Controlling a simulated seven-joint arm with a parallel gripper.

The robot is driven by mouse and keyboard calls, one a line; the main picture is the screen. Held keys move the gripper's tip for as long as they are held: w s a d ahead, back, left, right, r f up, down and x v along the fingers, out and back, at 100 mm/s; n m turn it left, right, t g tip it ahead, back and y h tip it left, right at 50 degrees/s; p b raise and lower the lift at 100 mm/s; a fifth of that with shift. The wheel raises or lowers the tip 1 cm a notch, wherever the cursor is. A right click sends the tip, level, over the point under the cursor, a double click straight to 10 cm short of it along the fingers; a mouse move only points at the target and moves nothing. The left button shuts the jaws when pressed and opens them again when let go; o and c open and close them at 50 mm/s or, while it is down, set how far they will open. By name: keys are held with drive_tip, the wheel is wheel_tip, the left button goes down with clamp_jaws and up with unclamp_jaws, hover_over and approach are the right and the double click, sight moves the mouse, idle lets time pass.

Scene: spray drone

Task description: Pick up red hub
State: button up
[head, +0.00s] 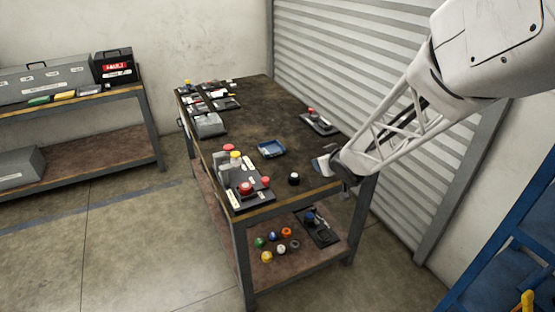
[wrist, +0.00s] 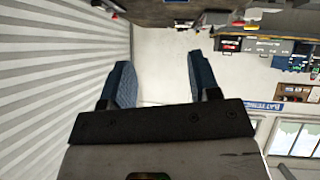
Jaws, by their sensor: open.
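Several red parts show in the head view, and I cannot tell for sure which is the red hub.
A blue tray (head: 271,149) and a black round part with a white top (head: 294,179) lie on the workbench (head: 260,115). Several coloured round parts (head: 273,237) rest on its lower shelf. A ribbed metal shutter (head: 350,65) stands close on the right. The bench's middle is mostly clear.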

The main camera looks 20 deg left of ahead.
drive_tip(key=a+f+n+g+y, duration=0.2)
drive_tip(key=a+f+n+y, duration=0.1)
drive_tip(key=a+f, duration=0.55)
drive_tip(key=n+g+y, duration=0.2)
drive_tip(key=g+y, duration=0.1)
drive_tip(key=y, duration=0.1)
approach(245, 185)
drive_tip(key=shift+w+a, duration=0.1)
drive_tip(key=shift+a, duration=0.3)
drive_tip(key=shift+x, duration=1.25)
drive_tip(key=shift+f, duration=0.1)
drive_tip(key=shift+x, duration=2.6)
drive_tip(key=c, duration=0.7)
